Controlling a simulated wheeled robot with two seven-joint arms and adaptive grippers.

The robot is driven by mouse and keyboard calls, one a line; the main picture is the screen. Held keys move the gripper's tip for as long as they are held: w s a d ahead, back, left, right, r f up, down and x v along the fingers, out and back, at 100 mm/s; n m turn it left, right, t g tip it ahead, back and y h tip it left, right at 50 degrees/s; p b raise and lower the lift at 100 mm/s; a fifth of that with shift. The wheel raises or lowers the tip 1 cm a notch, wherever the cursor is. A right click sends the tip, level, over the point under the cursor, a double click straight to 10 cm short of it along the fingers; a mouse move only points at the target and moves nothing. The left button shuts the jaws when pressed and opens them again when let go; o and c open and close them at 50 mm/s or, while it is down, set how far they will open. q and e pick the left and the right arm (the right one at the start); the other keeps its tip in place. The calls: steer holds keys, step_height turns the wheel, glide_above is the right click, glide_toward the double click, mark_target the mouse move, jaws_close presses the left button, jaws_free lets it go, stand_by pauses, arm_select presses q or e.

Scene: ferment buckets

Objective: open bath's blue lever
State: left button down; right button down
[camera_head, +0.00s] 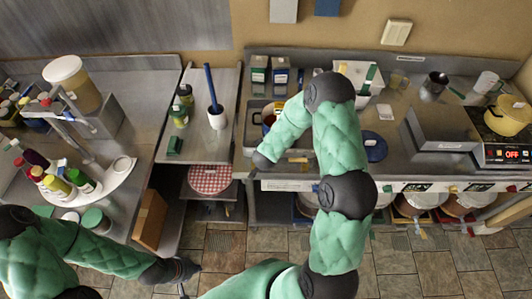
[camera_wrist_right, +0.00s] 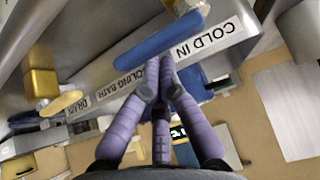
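The blue lever (camera_wrist_right: 158,36) shows in the right wrist view as a long flat blue handle above the "COLD IN" label on the front of the cooling bath (camera_wrist_right: 92,62). My right gripper (camera_wrist_right: 162,72) has its purple fingers together, tips just below the lever by the label. I see nothing between them, and cannot tell whether they touch the lever. In the head view, the bath (camera_head: 247,130) is partly behind my right arm, and I cannot make out the lever or right gripper there. My left gripper (camera_head: 184,274) is low at the left, away from the bath; its opening is unclear.
A yellow lever (camera_wrist_right: 62,103) sits by the "DRAIN" label. A blue round lid (camera_head: 374,146) lies right of my right arm. Floor tiles (camera_head: 420,265) are clear at the lower right.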

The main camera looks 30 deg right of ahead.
steer(key=shift+s+m+p, duration=0.15)
steer(key=shift+m+p, duration=0.15)
